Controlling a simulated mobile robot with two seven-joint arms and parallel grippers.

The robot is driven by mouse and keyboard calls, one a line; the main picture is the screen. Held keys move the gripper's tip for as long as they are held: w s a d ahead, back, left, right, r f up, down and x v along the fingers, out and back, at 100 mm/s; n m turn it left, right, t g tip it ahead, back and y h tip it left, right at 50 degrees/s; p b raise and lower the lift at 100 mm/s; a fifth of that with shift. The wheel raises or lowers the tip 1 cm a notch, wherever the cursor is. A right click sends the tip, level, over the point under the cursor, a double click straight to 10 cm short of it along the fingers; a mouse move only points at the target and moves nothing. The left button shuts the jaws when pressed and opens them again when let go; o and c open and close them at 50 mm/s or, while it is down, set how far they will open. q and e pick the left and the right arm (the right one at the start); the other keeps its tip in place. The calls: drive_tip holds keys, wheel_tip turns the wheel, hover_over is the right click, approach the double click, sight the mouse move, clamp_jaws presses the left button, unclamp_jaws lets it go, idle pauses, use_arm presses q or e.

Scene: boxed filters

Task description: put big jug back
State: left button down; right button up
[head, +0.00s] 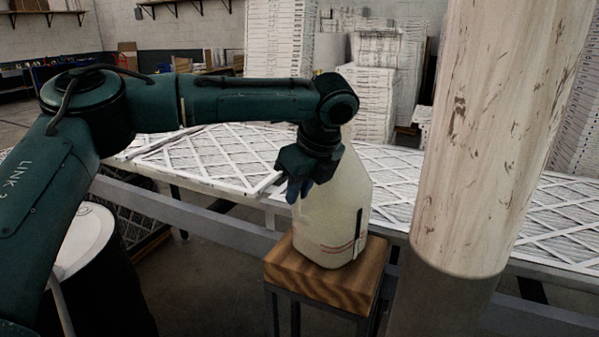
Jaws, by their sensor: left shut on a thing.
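The big jug (338,215) is off-white with a dark vertical strip and faint red marks low on its side. It stands upright, at or just over the wooden top of a small stool (310,277); I cannot tell whether its base bears fully on the wood. My left gripper (299,190) comes down from above and is shut on the jug at its upper left. The gripper and wrist hide the jug's handle and part of its top. My right gripper does not show.
A long table (228,165) of white lattice-faced filters runs behind the stool. A thick pale column (490,140) stands close on the right. A dark drum with a white lid (84,240) is at lower left. White filter stacks (372,85) stand at the back.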

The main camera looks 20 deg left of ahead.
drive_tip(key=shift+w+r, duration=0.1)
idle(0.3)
use_arm(q)
drive_tip(key=c, duration=1.4)
unclamp_jaws()
drive_tip(key=shift+f, duration=0.2)
drive_tip(key=v, duration=1.2)
drive_tip(key=shift+s+d+b, duration=0.1)
drive_tip(key=shift+s+b, duration=0.05)
drive_tip(key=shift+b, duration=0.2)
